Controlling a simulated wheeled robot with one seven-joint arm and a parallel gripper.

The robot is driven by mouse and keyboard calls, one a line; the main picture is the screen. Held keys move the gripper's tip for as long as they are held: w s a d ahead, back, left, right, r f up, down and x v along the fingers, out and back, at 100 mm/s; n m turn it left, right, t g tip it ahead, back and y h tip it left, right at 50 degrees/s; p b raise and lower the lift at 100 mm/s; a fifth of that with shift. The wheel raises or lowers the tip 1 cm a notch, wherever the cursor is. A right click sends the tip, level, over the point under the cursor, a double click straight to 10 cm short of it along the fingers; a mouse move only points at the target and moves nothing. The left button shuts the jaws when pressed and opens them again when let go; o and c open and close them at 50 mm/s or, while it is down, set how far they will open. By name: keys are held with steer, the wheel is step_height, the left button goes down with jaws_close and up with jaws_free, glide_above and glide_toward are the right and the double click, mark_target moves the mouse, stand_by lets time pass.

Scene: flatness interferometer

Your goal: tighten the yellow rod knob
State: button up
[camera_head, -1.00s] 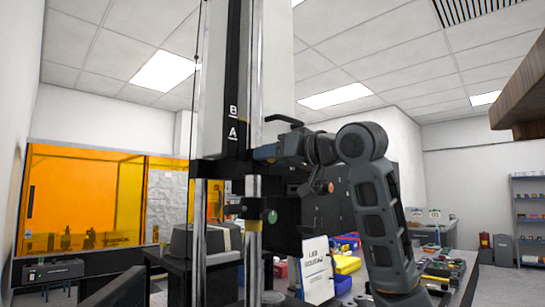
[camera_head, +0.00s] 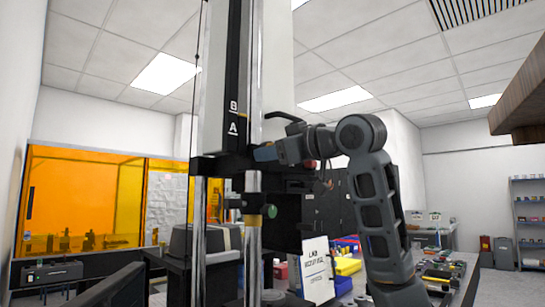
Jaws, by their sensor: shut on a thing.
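My gripper (camera_head: 264,153) is shut at the black carriage (camera_head: 222,167), beside the front chrome rod. What it grips is hidden by the jaws and the carriage; its place on the rod fits the yellow rod knob, but I cannot see its colour. A yellow band (camera_head: 253,221) shows around the front rod (camera_head: 253,258) below the carriage. A green round knob (camera_head: 272,211) sits just right of that band. A tall black scale marked B and A stands behind the rod.
A white lettered box (camera_head: 317,270) stands below my wrist. Blue and yellow bins (camera_head: 347,266) and small parts cover the bench at right. An orange enclosure (camera_head: 80,200) is at far left. A brown wooden edge (camera_head: 520,85) juts in at upper right.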

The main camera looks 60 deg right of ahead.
steer(key=n+b, duration=0.3)
steer(key=n, duration=0.7)
steer(key=shift+n+b, duration=0.3)
steer(key=shift+b, duration=0.05)
steer(key=shift+n, duration=0.3)
steer(key=o, duration=1.1)
steer(key=shift+c, duration=0.2)
steer(key=shift+s, duration=0.1)
steer(key=b+v, duration=0.2)
steer(key=v, duration=0.5)
steer(key=shift+s, duration=0.35)
